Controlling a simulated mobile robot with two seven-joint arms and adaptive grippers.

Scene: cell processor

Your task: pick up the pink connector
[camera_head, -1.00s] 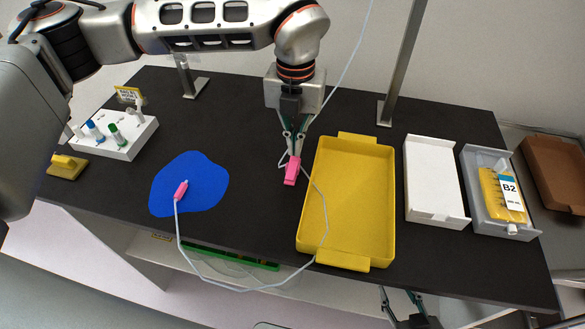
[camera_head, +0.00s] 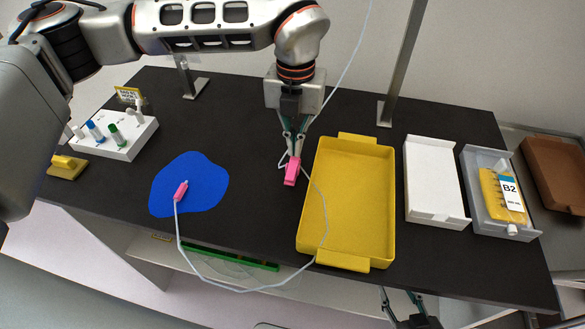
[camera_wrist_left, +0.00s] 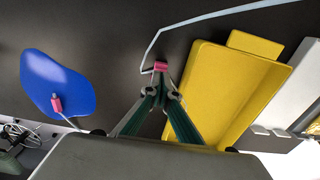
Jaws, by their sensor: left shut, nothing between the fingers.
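One pink connector (camera_head: 181,191) lies on the blue patch (camera_head: 207,176) on the dark table, with a pale cable running from it. It also shows in the left wrist view (camera_wrist_left: 57,104). A second pink piece (camera_head: 291,174) is at the tips of my left gripper (camera_head: 297,150), left of the yellow tray (camera_head: 380,207). In the left wrist view this pink piece (camera_wrist_left: 160,66) sits just past the fingertips. My left gripper is shut, with fingers pointing down and nothing held between them. My right gripper (camera_head: 400,294) is partly visible at the bottom edge, its fingers apart.
A white tube rack (camera_head: 120,145) and a small yellow block (camera_head: 67,166) stand at the left. A white tray (camera_head: 432,180) and a grey tray (camera_head: 487,222) with a B2 bag (camera_head: 500,195) are at the right. The pale cable (camera_head: 240,290) hangs over the front edge.

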